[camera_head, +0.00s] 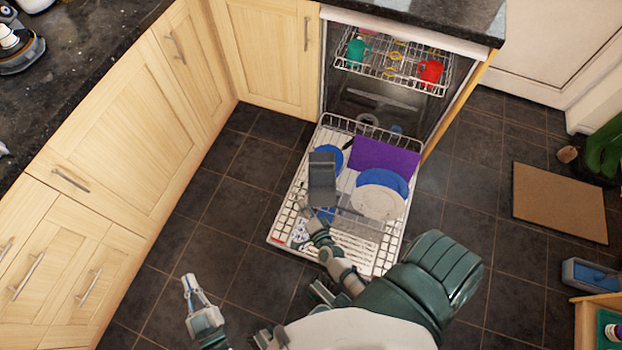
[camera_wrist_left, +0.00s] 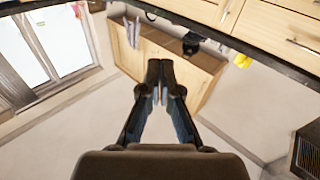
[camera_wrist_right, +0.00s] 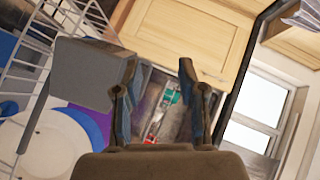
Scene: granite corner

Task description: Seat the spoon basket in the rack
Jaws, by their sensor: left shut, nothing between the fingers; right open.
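The grey box I take for the spoon basket (camera_head: 322,176) shows in the left-middle of the pulled-out lower rack (camera_head: 275,238). I cannot tell whether it is fully down in the rack. The basket also shows in the right wrist view (camera_wrist_right: 92,74), close beside the left-hand finger and outside the jaws. My right gripper (camera_head: 312,214) is open and empty, just on the near side of the basket in the head view; its fingers also show in the right wrist view (camera_wrist_right: 153,78). My left gripper (camera_head: 187,284) is shut and empty, over the floor left of the rack; its fingertips touch in the left wrist view (camera_wrist_left: 160,68).
The lower rack also holds a purple board (camera_head: 384,160), a white plate (camera_head: 377,202) and blue plates (camera_head: 382,178). The upper rack (camera_head: 405,75) holds a red cup (camera_head: 431,71) and a green cup (camera_head: 357,49). Wooden cabinets (camera_head: 130,115) stand left. Floor is clear between.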

